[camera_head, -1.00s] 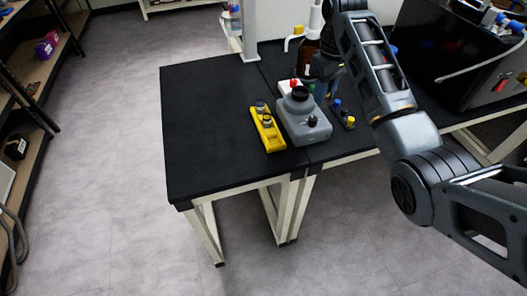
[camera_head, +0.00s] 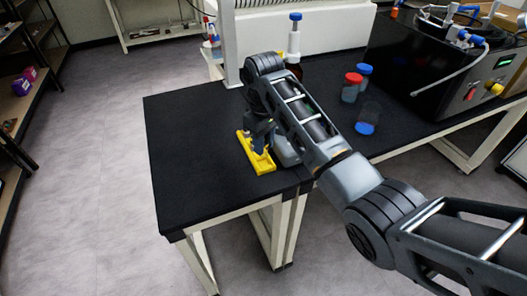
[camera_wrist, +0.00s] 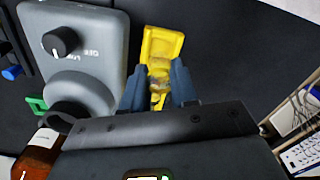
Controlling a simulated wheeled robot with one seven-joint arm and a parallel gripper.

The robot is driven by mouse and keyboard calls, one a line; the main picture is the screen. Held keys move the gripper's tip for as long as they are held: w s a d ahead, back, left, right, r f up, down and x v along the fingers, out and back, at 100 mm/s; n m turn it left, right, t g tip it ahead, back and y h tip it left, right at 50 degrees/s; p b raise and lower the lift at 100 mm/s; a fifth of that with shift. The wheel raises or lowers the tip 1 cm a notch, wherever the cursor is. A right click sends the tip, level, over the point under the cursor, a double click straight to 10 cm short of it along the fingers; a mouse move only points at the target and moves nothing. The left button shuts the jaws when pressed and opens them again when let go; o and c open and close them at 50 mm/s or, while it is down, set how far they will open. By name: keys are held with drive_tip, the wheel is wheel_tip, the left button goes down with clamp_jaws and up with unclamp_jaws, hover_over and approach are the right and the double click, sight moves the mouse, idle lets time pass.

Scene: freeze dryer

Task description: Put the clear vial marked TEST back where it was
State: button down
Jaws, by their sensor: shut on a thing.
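My gripper (camera_wrist: 158,92) is shut on a small clear vial (camera_wrist: 157,86), which shows between the fingertips in the wrist view. No TEST mark is readable. The yellow rack (camera_wrist: 163,42) lies on the black table just beyond and under the fingertips; I cannot tell whether the vial sits in it or just above it. In the head view the yellow rack (camera_head: 262,163) is near the table's front edge, partly hidden by my gripper (camera_head: 260,138).
The grey mixer (camera_wrist: 88,40) stands close to the left of the gripper in the wrist view. A brown bottle (camera_wrist: 40,152) is near it. Red-capped (camera_head: 352,79) and blue-capped jars (camera_head: 365,70) stand further back right. The table's left part (camera_head: 190,140) is clear.

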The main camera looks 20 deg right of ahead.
drive_tip(key=shift+f, duration=2.05)
drive_tip(key=c, duration=0.9)
unclamp_jaws()
drive_tip(key=shift+f, duration=0.1)
wheel_tip(320, 180, up, 11)
drive_tip(key=shift+r+p, duration=0.1)
drive_tip(key=shift+p, duration=0.2)
drive_tip(key=shift+r+p, duration=0.55)
